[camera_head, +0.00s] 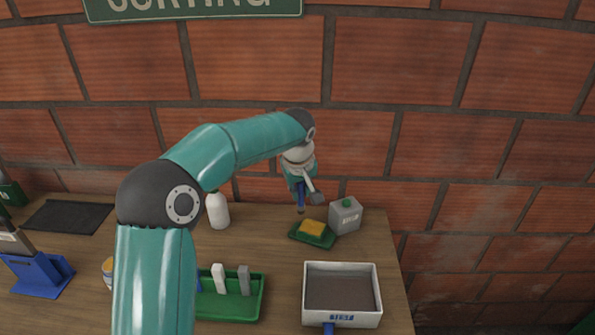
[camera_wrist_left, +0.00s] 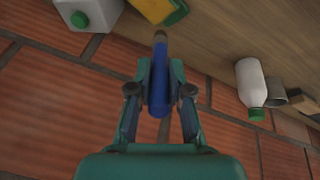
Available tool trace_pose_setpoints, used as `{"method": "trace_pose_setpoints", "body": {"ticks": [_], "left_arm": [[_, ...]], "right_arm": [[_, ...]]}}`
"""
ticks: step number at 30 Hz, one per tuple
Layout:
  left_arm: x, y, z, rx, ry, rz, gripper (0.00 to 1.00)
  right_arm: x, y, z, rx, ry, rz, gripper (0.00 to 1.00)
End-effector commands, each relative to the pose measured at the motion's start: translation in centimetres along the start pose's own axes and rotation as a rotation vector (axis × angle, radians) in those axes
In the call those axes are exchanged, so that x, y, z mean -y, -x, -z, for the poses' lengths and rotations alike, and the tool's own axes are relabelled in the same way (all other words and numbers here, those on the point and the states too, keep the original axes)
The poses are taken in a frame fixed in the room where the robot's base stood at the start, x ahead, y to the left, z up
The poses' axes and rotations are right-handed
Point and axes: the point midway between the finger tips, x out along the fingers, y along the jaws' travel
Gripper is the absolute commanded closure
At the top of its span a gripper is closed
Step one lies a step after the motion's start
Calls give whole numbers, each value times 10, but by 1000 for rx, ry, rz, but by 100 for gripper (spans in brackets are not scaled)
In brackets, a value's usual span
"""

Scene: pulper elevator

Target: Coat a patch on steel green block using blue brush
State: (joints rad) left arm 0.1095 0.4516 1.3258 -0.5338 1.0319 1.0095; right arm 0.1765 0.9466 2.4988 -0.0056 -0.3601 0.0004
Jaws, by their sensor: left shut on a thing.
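My left gripper (camera_head: 300,187) reaches out over the back of the table and is shut on a blue brush (camera_wrist_left: 159,80). The brush is held in the air, with its tan tip (camera_wrist_left: 160,36) sticking out past the fingers. In the head view the blue brush (camera_head: 300,197) points down, behind and left of a yellow sponge. No thing is clearly a steel green block. A grey box-like can with a green cap (camera_head: 345,215) stands at the back right of the table, and it also shows in the left wrist view (camera_wrist_left: 95,12). My right gripper is not in view.
A yellow sponge (camera_head: 312,227) lies on a small green tray. A white bottle (camera_head: 218,211) stands left of it. A green rack (camera_head: 258,306) holds upright pieces. A white-rimmed tray (camera_head: 375,305) sits front right. A blue stand (camera_head: 35,275) and dark mat (camera_head: 68,216) are left.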

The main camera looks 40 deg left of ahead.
Motion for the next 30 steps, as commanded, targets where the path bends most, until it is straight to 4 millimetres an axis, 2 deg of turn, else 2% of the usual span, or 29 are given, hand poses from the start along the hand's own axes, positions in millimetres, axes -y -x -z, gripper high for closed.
{"method": "trace_pose_setpoints", "body": {"ticks": [1, 13, 30], "left_arm": [[-2, 8, 3, -1, 0, -1, 100], [-3, 41, 14, -1, 6, 1, 100], [-1, 44, 16, -2, 10, 2, 100]], "right_arm": [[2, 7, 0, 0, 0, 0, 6], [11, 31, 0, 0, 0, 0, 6], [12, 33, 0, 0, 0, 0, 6]]}}
